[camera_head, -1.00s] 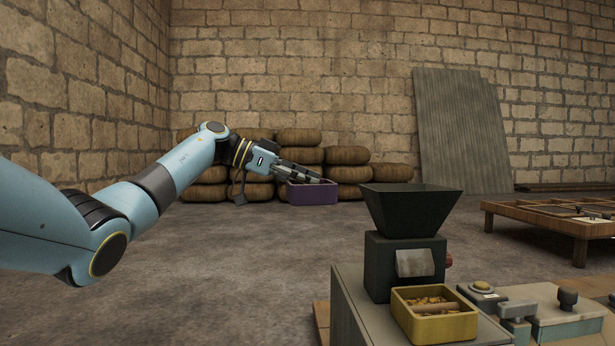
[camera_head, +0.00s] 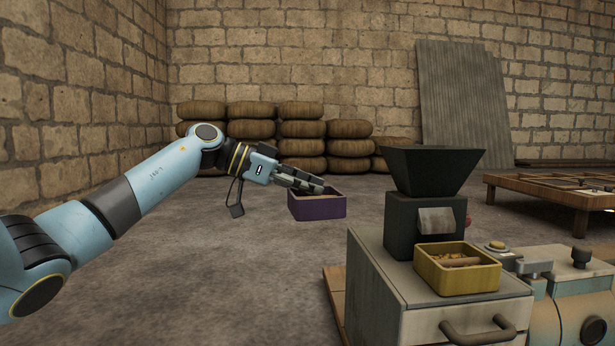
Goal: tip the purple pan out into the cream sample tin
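The purple pan (camera_head: 318,208) hangs in front of the sack pile, upright or nearly so. My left gripper (camera_head: 308,184) reaches in from the left, and its fingers are closed at the pan's rim. The fingers cover part of the pan's opening, and its contents cannot be made out. No cream sample tin can be picked out in this view. My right gripper does not show.
A yellow tin (camera_head: 457,279) with brownish pieces stands on a drawer cabinet (camera_head: 376,285), before a dark hopper machine (camera_head: 428,215). Stacked sacks (camera_head: 300,128) line the back wall. A low wooden table (camera_head: 530,188) is at the right. Floor around the pan looks clear.

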